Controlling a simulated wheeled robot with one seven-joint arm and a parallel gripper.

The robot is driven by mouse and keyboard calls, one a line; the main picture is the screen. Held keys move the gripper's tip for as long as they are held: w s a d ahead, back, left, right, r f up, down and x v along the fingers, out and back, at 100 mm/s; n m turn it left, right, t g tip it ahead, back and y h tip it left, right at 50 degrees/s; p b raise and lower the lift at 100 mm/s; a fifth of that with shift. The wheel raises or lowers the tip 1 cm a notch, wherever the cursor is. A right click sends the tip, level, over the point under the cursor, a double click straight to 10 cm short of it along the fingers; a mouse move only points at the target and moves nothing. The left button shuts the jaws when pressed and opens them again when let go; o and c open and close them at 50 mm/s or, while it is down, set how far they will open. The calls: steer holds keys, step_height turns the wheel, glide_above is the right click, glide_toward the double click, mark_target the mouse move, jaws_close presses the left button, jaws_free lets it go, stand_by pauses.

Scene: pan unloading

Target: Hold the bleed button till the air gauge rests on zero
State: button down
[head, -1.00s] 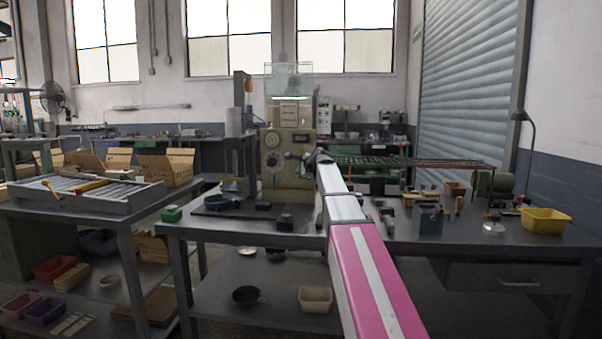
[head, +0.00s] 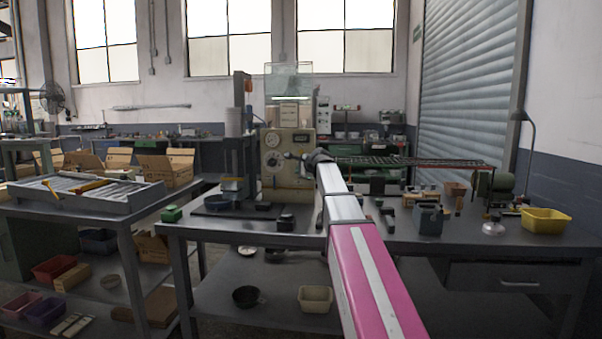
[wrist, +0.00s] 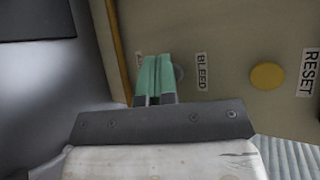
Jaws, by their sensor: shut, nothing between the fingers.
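The cream machine (head: 300,180) stands at the back of the middle bench, with round dials (head: 272,140) on its front. They are too small to read, and I cannot tell which is the air gauge. In the wrist view, a grey round button (wrist: 179,73) beside the BLEED label (wrist: 202,71) is partly hidden behind my gripper (wrist: 153,58). The green fingers are shut and empty, with their tips at the panel. I cannot tell whether they touch or press the button. My gripper is small against the machine front in the head view (head: 287,155).
A yellow round button (wrist: 267,76) with a RESET label (wrist: 308,72) sits to the right on the same panel. A dark press (head: 235,165) stands left of the machine. A yellow bin (head: 546,221) sits on the right bench.

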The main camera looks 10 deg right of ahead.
steer(key=shift+s, duration=0.1)
steer(key=shift+s+a, duration=0.25)
steer(key=shift+s, duration=0.5)
steer(key=shift+s, duration=0.1)
steer(key=s, duration=0.1)
steer(key=s+a, duration=0.1)
steer(key=s, duration=0.2)
steer(key=shift+s+a, duration=0.3)
stand_by(0.3)
